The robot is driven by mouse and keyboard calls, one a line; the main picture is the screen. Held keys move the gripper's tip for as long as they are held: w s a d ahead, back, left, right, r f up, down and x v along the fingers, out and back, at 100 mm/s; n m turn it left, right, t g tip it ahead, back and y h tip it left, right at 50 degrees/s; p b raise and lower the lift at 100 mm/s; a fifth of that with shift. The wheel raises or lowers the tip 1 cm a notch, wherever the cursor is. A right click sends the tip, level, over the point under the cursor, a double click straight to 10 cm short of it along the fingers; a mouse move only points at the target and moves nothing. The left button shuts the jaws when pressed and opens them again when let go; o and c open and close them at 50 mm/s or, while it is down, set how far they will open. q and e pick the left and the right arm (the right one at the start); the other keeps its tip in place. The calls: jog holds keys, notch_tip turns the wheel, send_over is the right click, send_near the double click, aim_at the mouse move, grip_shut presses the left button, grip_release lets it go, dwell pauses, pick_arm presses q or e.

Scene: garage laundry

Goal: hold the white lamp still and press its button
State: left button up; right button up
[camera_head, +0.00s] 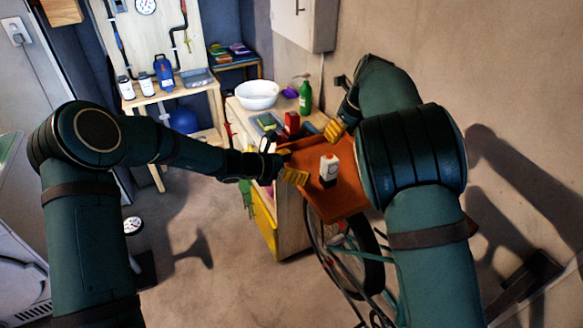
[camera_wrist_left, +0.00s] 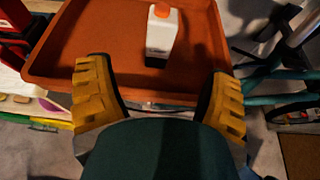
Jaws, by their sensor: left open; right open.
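The white lamp (camera_head: 329,168) is a small upright block with an orange-red top and a dark base. It stands on an orange tray (camera_head: 335,209). In the left wrist view the lamp (camera_wrist_left: 161,36) stands ahead of my left gripper (camera_wrist_left: 160,78), between the lines of its two spread yellow fingers, apart from them. In the head view my left gripper (camera_head: 284,163) is at the tray's left edge, open and empty. My right gripper (camera_head: 337,127) is at the tray's far right edge, behind the lamp, open and partly hidden by its own arm. I cannot make out the button.
A wooden counter behind the tray holds a white bowl (camera_head: 257,95), a green bottle (camera_head: 305,98) and a red container (camera_head: 292,122). A bicycle wheel (camera_head: 362,262) is below the tray. A wall stands close on the right. The tray around the lamp is clear.

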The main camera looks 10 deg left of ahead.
aim_at(323, 167)
pick_arm(q)
jog(key=x, duration=1.2)
jog(key=shift+d+f, duration=0.1)
jog(key=shift+f, duration=0.05)
jog(key=shift+c, duration=0.3)
jog(key=c, duration=1.3)
pick_arm(e)
grip_shut()
